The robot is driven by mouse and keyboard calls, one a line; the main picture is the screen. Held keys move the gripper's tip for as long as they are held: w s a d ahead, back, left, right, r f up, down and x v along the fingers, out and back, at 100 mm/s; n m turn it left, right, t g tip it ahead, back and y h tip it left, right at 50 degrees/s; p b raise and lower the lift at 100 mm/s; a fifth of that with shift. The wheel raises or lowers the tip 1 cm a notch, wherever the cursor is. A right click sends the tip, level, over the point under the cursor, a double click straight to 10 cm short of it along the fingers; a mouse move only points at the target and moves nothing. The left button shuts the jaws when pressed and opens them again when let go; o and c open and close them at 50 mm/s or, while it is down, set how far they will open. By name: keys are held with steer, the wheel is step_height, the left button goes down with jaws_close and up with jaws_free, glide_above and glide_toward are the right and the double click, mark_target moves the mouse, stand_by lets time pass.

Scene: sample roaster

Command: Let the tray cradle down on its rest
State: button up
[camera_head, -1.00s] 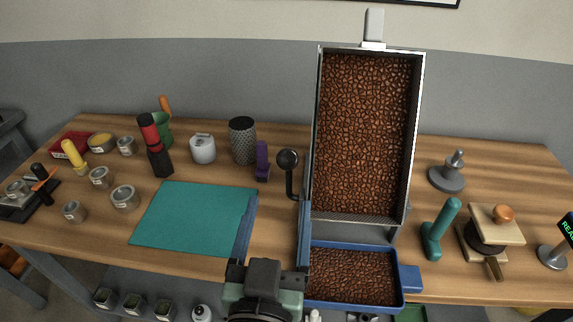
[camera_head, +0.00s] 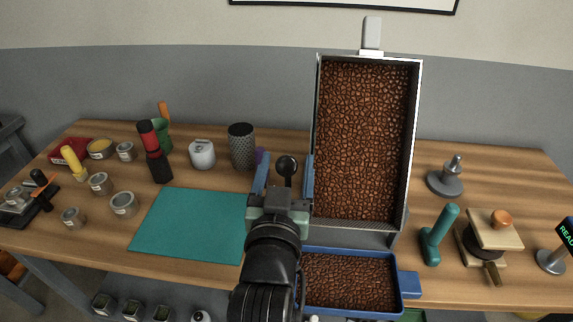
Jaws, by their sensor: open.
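The tray cradle (camera_head: 411,135) is tipped up steeply, with a bed of brown beans (camera_head: 366,140) showing inside its metal walls. A pale grey tab (camera_head: 371,33) stands at its top edge. A black ball-ended lever (camera_head: 287,167) rises beside the cradle's left side. My gripper (camera_head: 282,172) is open, its two blue fingers apart on either side of the lever's ball in the picture. I cannot tell whether they touch it. The cradle's rest cannot be made out. My gripper and wrist hide the lever's lower part.
A blue tray (camera_head: 411,285) holding beans sits below the cradle at the table's front. A teal mat (camera_head: 190,224) lies left of my gripper. A dark mesh cup (camera_head: 241,146) and a red-black grinder (camera_head: 154,152) stand behind.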

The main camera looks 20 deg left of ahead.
jaws_close()
stand_by(0.3)
stand_by(1.1)
